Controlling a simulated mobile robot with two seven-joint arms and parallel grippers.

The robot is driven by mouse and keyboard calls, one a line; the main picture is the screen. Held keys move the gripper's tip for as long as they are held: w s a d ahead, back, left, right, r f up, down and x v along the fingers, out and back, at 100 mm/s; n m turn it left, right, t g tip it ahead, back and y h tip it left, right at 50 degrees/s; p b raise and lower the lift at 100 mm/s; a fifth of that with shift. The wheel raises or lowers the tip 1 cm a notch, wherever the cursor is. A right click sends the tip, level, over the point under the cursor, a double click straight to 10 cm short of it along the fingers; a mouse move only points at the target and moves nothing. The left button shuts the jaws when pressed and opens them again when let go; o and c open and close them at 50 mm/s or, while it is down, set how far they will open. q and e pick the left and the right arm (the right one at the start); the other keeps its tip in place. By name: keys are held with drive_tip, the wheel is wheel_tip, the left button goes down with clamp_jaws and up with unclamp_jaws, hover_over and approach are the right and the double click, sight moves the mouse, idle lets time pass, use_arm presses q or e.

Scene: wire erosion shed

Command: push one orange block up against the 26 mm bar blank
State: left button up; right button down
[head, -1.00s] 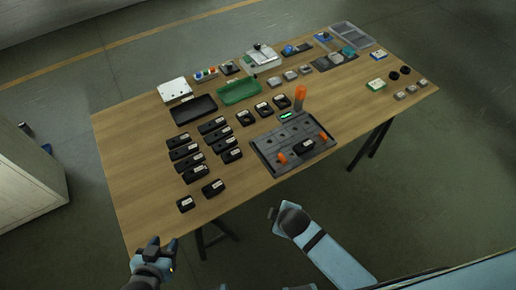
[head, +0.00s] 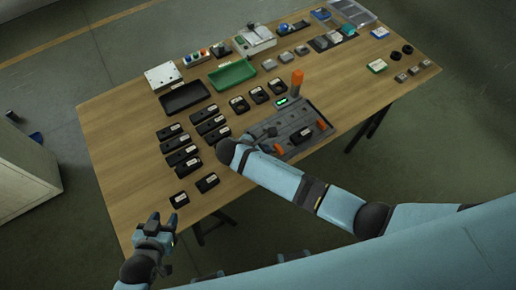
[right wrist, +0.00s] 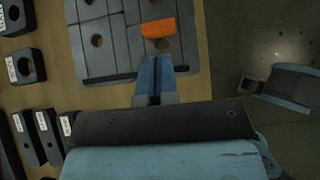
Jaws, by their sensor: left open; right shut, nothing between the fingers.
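A black labelled block, which I take for the 26 mm bar blank (head: 302,135), sits on the grey slotted plate (head: 325,142). One orange block (head: 279,149) is at the plate's near edge, partly behind my right arm; another orange block (head: 321,124) is at its right side. My right gripper (head: 270,131) is low over the plate's left part, partly hidden. In the right wrist view it is shut and empty (right wrist: 155,75), its tips just short of an orange block (right wrist: 158,28). The blank is out of that view.
A green tray (head: 232,74) and a black tray (head: 185,97) lie farther back. Bare wood lies right of the plate.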

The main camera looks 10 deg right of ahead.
sight(278, 147)
drive_tip(key=shift+x, duration=1.95)
drive_tip(key=shift+w+d+r+p, duration=0.15)
drive_tip(key=shift+d+p, duration=0.2)
drive_tip(key=shift+p, duration=0.15)
drive_tip(key=shift+w+d+r+p, duration=0.15)
drive_tip(key=shift+d+p, duration=0.2)
drive_tip(key=shift+p, duration=0.15)
drive_tip(key=shift+w+d+f, duration=0.1)
drive_tip(key=shift+d+f, duration=0.05)
drive_tip(key=shift+d, duration=0.1)
drive_tip(key=shift+f, duration=0.1)
